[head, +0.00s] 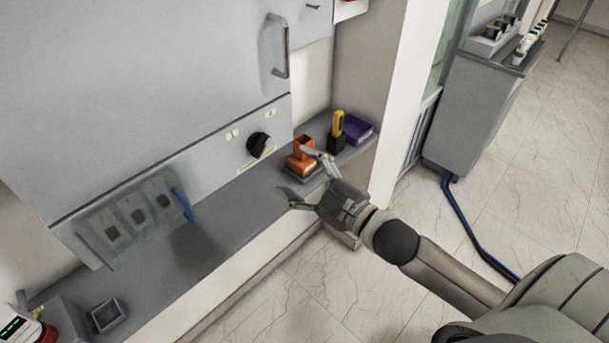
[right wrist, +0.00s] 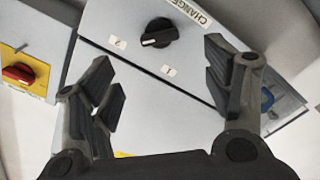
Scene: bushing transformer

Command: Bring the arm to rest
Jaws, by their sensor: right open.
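My right gripper (head: 300,176) is open and empty, held out over the front of the grey shelf (head: 222,222), next to the orange holder. In the right wrist view its two fingers (right wrist: 165,95) stand wide apart with nothing between them. Beyond them is a grey panel with a black rotary knob (right wrist: 158,33) between the labels 1 and 2. The same knob shows in the head view (head: 258,144), left of the gripper and apart from it. My right arm reaches in from the lower right. My left gripper is not in view.
An orange holder (head: 301,160), a black holder with a yellow tool (head: 338,124) and a purple bin (head: 357,129) stand at the shelf's right end. A blue handle (head: 183,204) is on the left. A grey cabinet (head: 478,105) stands at right; the floor between is clear except a blue hose (head: 462,222).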

